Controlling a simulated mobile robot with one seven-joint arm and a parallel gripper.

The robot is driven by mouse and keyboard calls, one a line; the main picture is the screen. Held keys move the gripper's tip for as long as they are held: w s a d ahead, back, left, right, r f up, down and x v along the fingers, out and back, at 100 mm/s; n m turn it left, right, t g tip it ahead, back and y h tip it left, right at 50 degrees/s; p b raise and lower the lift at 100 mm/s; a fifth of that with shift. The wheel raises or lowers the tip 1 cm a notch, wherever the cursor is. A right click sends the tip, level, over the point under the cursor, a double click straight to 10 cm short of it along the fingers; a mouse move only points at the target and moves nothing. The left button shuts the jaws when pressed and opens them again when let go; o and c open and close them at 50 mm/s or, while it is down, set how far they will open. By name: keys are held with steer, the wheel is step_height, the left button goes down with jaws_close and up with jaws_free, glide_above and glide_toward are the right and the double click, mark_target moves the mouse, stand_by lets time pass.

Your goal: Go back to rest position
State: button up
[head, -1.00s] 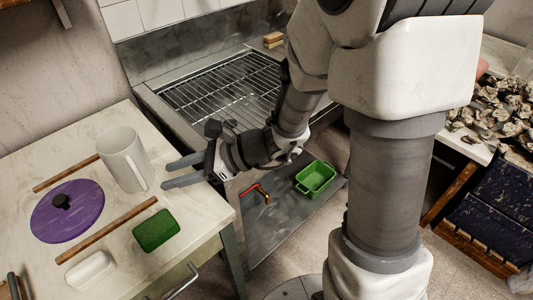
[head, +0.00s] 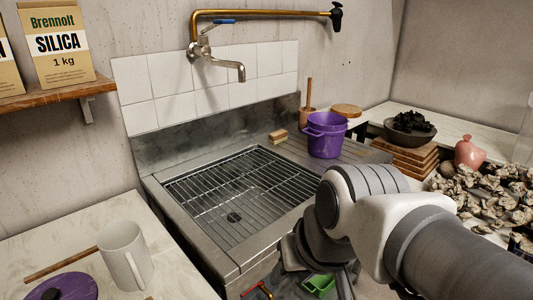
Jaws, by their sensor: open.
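My arm (head: 372,215) reaches in from the lower right of the head view, in front of the sink unit's right side. Its grey and white links fold down near the bottom edge. My gripper's fingers do not show; they are hidden behind the arm or below the picture.
A steel sink with a wire grate (head: 240,190) fills the middle, under a brass tap (head: 215,55). A white mug (head: 124,255) and purple lid (head: 62,288) are on the left table. Shells (head: 490,200) cover the right counter.

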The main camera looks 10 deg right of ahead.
steer(key=shift+d+r+n+t+h, duration=0.5)
steer(key=shift+d+r, duration=0.25)
steer(key=shift+d, duration=0.3)
step_height(320, 180, up, 15)
steer(key=p, duration=1.4)
steer(key=shift+f+p, duration=0.15)
steer(key=shift+p, duration=0.2)
steer(key=shift+s, duration=0.1)
